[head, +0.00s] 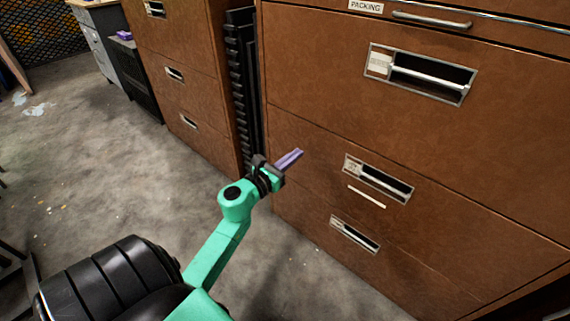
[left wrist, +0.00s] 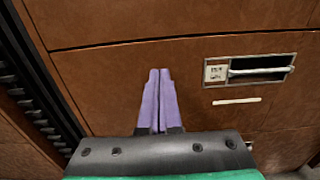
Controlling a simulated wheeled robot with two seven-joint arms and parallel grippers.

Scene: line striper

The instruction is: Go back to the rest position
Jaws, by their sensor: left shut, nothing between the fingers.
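My left gripper (head: 290,159) has purple fingers and is at the end of my green arm, in front of the brown filing cabinet (head: 320,140). Its fingers are closed together with nothing between them. In the left wrist view the left gripper (left wrist: 158,80) points at the cabinet's drawer front, left of a recessed handle (left wrist: 262,68). I cannot tell whether the fingertips touch the drawer front. My right gripper is in neither view.
The brown cabinet fills the right side, with recessed handles and a "PACKING" label (head: 366,6). A second brown cabinet (head: 205,90) stands to the left, with a black ribbed strip (head: 243,85) in the gap. Grey concrete floor (head: 90,180) is open at the left.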

